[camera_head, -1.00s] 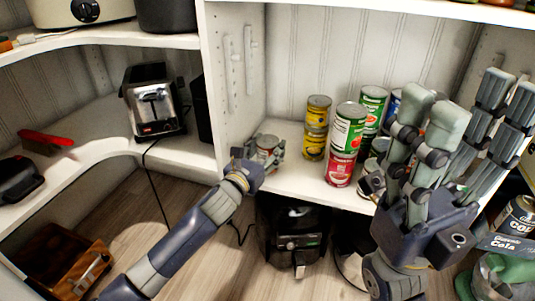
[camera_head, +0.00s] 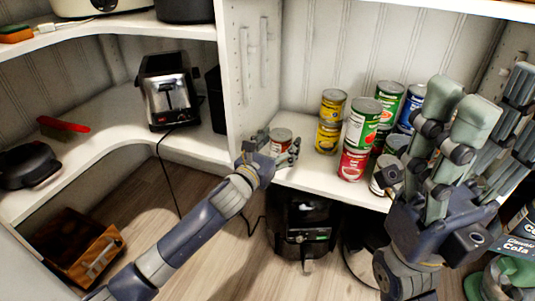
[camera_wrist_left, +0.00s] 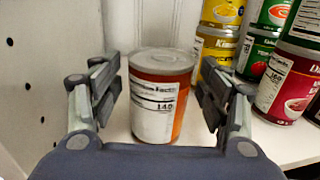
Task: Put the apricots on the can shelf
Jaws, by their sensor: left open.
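A can with an orange and white label (camera_wrist_left: 160,95), likely the apricots, stands upright on the can shelf (camera_head: 345,190). Its silver lid shows in the left wrist view. It also shows in the head view (camera_head: 281,136). My left gripper (camera_head: 272,148) is open, with its fingers on either side of the can. In the left wrist view a gap shows beside the can on both sides. My right gripper (camera_head: 478,105) is raised in front of the shelf's right part, fingers apart and empty.
Stacked yellow cans (camera_head: 331,122) and taller red and green stacks (camera_head: 358,137) stand right of the can. An upright side panel (camera_head: 255,70) is close on its left. A toaster (camera_head: 170,95) stands on the left shelf. A black appliance (camera_head: 300,222) sits below.

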